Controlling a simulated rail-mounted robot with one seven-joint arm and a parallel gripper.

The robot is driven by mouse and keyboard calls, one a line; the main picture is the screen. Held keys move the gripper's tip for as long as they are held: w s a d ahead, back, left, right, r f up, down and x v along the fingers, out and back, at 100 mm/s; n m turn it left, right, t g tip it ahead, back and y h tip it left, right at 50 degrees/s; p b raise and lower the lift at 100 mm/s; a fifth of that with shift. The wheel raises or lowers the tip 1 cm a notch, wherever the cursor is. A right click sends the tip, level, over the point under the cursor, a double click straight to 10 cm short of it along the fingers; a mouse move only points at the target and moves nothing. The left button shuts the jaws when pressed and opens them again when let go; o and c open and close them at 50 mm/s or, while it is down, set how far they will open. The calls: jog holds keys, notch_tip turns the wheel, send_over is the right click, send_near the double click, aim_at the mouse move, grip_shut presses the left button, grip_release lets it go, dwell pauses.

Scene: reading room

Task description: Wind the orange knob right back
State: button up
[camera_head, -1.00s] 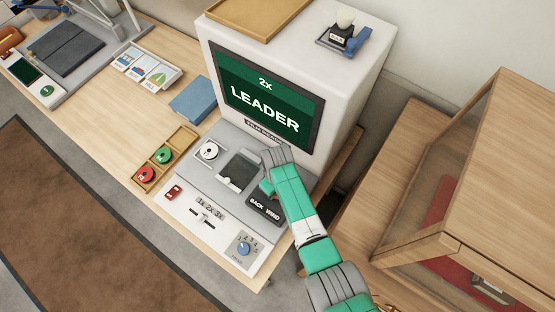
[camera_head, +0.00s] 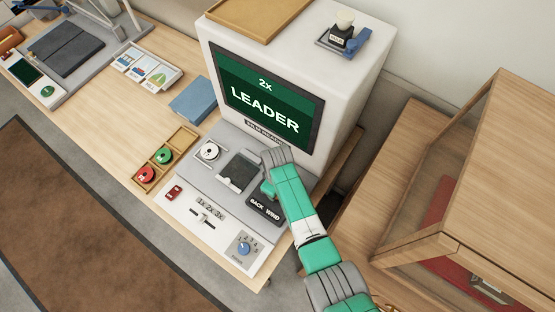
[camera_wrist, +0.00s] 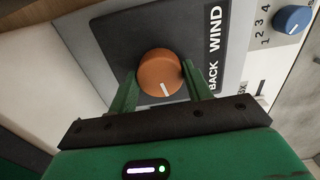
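The orange knob (camera_wrist: 160,73) sits on a dark plate (camera_wrist: 115,35) marked BACK and WIND. A white line on the knob points toward the lower part of the wrist view. My gripper (camera_wrist: 160,80) has one green finger on each side of the knob, and both appear to touch it. In the head view, my gripper (camera_head: 268,188) is over the plate and hides the knob. The film reader's screen (camera_head: 266,103) reads "2x" and "LEADER".
A blue focus dial (camera_head: 244,249) is at the panel's near right corner. A speed slider (camera_head: 204,216) and a red switch (camera_head: 174,192) are left of it. The film reader housing (camera_head: 357,75) rises behind. A wooden case (camera_head: 500,170) stands to the right.

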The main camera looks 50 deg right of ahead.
jog(key=o, duration=0.4)
jog(key=shift+c, duration=0.2)
notch_tip(320, 180, up, 8)
jog(key=shift+f+p, duration=0.1)
jog(key=shift+p, duration=0.6)
